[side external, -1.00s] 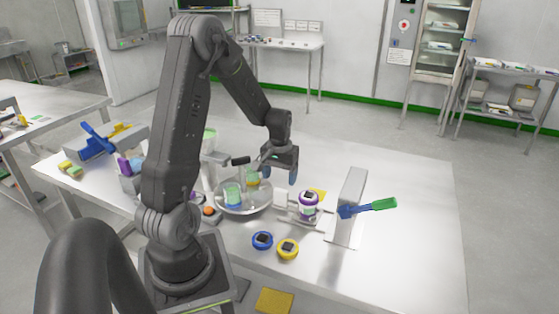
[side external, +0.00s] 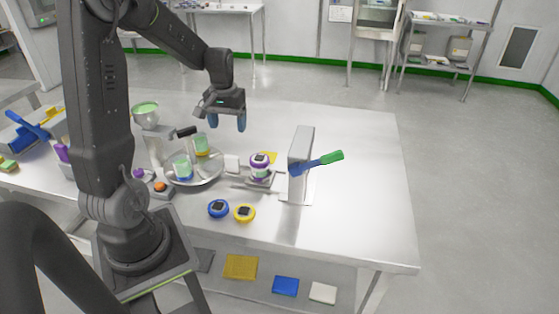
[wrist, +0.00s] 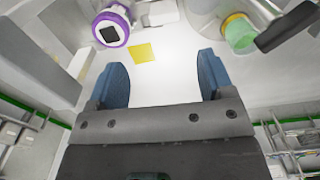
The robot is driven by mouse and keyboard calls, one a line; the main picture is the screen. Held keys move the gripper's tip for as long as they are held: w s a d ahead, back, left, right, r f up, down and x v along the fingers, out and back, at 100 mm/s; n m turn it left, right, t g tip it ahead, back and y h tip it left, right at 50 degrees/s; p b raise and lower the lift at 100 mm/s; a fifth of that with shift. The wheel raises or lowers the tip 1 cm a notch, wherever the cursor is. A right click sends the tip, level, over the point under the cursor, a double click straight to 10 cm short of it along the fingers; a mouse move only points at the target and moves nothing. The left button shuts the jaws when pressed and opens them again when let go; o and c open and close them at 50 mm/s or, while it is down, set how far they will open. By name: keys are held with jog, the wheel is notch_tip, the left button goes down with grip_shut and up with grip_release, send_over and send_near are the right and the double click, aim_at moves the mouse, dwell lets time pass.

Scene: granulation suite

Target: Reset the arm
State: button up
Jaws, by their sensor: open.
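My gripper (side external: 227,121) hangs above the far part of the steel table (side external: 360,200), behind the round tray, with its blue fingers pointing down. In the wrist view my gripper (wrist: 163,85) has its two blue fingers wide apart with nothing between them. Below and beyond the fingers, the wrist view shows bare table and a yellow note (wrist: 142,53). My arm is raised and bent over the table.
A purple-ringed jar (side external: 260,168) stands near a grey upright stand (side external: 301,150) holding a blue-and-green tool (side external: 330,160). A round tray (side external: 208,178) holds beakers. Blue (side external: 218,208) and yellow (side external: 244,213) round pieces lie in front. The table's right side is clear.

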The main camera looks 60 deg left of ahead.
jog(key=s+d+r+m+t, duration=0.1)
jog(key=d+r+m, duration=0.1)
jog(key=d+r, duration=0.35)
jog(key=d+r+m+t, duration=0.1)
jog(key=d+r+m, duration=0.15)
jog(key=d, duration=0.65)
jog(key=s+d+r+m+t, duration=0.3)
jog(key=s+d, duration=0.5)
jog(key=d, duration=0.3)
jog(key=shift+s+r+m, duration=0.4)
jog(key=shift+r+m, duration=0.15)
jog(key=shift+r, duration=0.05)
